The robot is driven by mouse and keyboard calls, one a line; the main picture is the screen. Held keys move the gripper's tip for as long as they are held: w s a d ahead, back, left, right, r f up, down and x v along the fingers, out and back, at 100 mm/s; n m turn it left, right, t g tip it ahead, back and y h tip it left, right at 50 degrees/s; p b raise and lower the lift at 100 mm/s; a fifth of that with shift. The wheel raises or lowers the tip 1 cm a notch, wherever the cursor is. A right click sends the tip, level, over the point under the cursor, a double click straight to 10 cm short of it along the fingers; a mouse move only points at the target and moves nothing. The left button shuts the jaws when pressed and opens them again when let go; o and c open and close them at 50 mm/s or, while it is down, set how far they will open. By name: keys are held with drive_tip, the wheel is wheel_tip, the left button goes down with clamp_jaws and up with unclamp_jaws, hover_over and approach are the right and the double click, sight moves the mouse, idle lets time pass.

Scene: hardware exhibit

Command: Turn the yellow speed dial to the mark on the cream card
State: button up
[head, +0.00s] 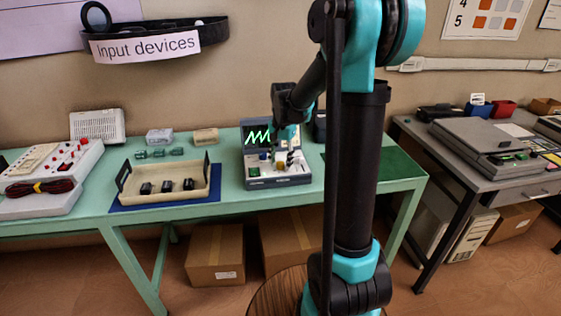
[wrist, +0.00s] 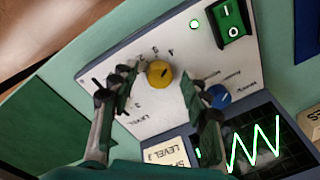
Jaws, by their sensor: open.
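The yellow speed dial (wrist: 158,74) sits on the white panel of a grey console (head: 277,181). A dark pointer line shows on its face, and small printed marks surround it, too small to read surely. My gripper (wrist: 163,84) is open, with one finger on each side of the dial and a visible gap to each. Whether the fingertips are down at dial height I cannot tell. The cream card (wrist: 168,155) stands by the screen, reading "LEVEL 3"; its lower part is cut off. In the head view my gripper (head: 288,150) is over the console and hides part of it.
A blue knob (wrist: 219,96) is close beside the right finger. A green rocker switch (wrist: 230,20) and a lit green lamp are at the top. The screen (wrist: 258,142) shows a green zigzag. A cream tray (head: 165,195) with black parts stands left of the console.

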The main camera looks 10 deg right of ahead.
sight(282, 164)
wheel_tip(282, 164, up, 12)
drive_tip(key=shift+s+d+f, duration=0.15)
drive_tip(key=shift+s+d, duration=0.1)
drive_tip(key=shift+f, duration=0.1)
drive_tip(key=s+d+f+n+t, duration=0.2)
drive_tip(key=s+f+n, duration=0.2)
drive_tip(key=s+f, duration=0.4)
drive_tip(key=s+d+f+n+t, duration=0.1)
drive_tip(key=s+f+n, duration=0.3)
drive_tip(key=s+f, duration=0.5)
drive_tip(key=s+d, duration=0.1)
drive_tip(key=s, duration=0.4)
drive_tip(key=shift+f+t, duration=0.25)
drive_tip(key=shift+t, duration=0.15)
